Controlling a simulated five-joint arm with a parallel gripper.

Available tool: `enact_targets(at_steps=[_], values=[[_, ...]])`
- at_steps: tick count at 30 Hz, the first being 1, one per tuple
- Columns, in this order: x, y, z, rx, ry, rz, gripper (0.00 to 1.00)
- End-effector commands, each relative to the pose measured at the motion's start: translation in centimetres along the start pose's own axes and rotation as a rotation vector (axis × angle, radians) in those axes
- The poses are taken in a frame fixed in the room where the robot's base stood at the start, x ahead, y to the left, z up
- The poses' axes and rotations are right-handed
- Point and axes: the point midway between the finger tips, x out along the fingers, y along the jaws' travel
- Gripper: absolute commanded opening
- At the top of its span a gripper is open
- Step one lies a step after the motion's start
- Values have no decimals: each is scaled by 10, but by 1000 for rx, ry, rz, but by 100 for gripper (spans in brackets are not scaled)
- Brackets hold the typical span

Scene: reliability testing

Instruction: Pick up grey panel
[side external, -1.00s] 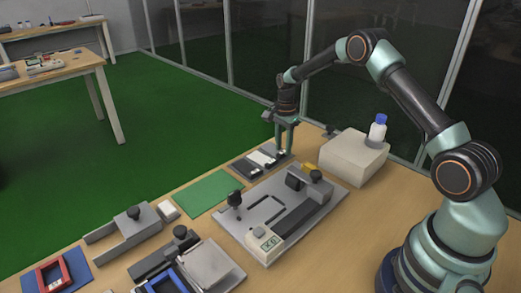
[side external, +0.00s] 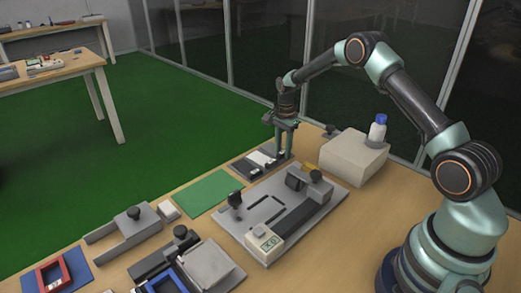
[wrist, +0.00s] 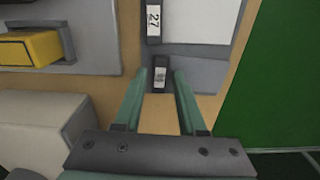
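The grey panel (wrist: 207,76) lies flat at the upper middle of the wrist view, with a black tag bearing a small white label at its left end. My gripper (wrist: 161,72) is open, with its two green fingertips on either side of this tag. A gap shows between the fingers, and they are not closed on the tag. The right finger covers part of the panel. In the side external view my gripper (side external: 284,157) points down at the right end of the row of panels, hiding part of the grey panel there.
A white panel (wrist: 200,22) with a black tag marked 27 lies beside the grey one. A grey fixture (side external: 232,222) with a yellow part (wrist: 28,49) and a pale box (side external: 352,158) with a blue-capped bottle (side external: 378,128) stand close by. A green mat (side external: 207,193) lies left.

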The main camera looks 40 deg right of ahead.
Motion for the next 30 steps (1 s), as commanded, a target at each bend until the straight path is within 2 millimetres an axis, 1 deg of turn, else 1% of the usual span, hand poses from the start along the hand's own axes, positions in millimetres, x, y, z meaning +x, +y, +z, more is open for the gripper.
enact_targets(at_steps=[1, 3, 11, 30], values=[[0, 0, 0, 0, 0, 0, 25], [0, 0, 0, 0, 0, 0, 0], [-3, 0, 0, 0, 0, -1, 0], [-38, 0, 0, 0, 0, 0, 0]])
